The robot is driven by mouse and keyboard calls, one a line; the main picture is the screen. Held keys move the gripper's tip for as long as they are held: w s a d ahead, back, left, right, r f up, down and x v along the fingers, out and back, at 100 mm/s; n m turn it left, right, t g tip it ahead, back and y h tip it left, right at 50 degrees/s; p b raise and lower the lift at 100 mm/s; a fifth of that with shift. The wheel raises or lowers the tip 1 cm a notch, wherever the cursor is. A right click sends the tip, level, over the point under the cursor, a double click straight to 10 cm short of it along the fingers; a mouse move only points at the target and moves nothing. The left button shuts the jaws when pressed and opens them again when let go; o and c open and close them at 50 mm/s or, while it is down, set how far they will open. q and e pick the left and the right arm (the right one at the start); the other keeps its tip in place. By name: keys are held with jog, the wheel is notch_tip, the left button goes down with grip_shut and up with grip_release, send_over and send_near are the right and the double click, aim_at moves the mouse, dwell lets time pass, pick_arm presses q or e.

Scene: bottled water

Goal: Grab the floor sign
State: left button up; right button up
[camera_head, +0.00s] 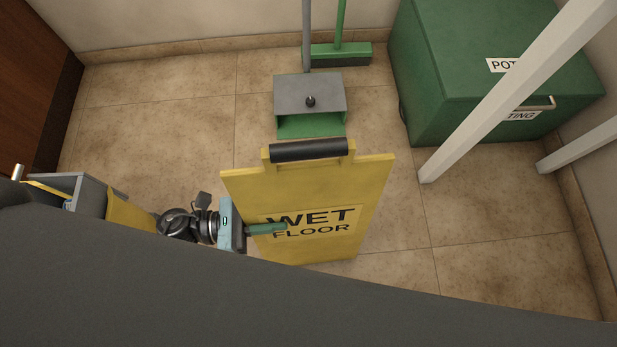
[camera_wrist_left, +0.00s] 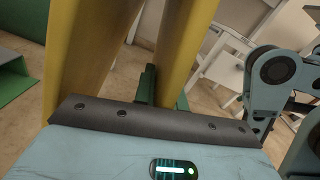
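The yellow floor sign (camera_head: 340,185) stands upright on the tiled floor in the head view, with a black handle at its top and "WET FLOOR" on its face. My left gripper (camera_head: 268,228) reaches in from the left at the sign's side, with one green finger across the printed face. In the left wrist view two yellow panels of the sign (camera_wrist_left: 90,55) show. The green fingers (camera_wrist_left: 165,90) sit close together on both sides of the middle panel, closed on it. The contact itself is partly hidden by the gripper's dark edge. My right gripper is not in view.
A grey and green dustpan (camera_head: 310,95) and a green broom (camera_head: 340,55) stand behind the sign. A green bin (camera_head: 450,90) is at the back right, with white beams (camera_head: 500,95) in front of it. A grey and yellow cart (camera_head: 85,190) is at left.

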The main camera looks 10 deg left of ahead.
pick_arm(q)
grip_shut()
dwell(1.0)
jog(key=shift+r, duration=0.1)
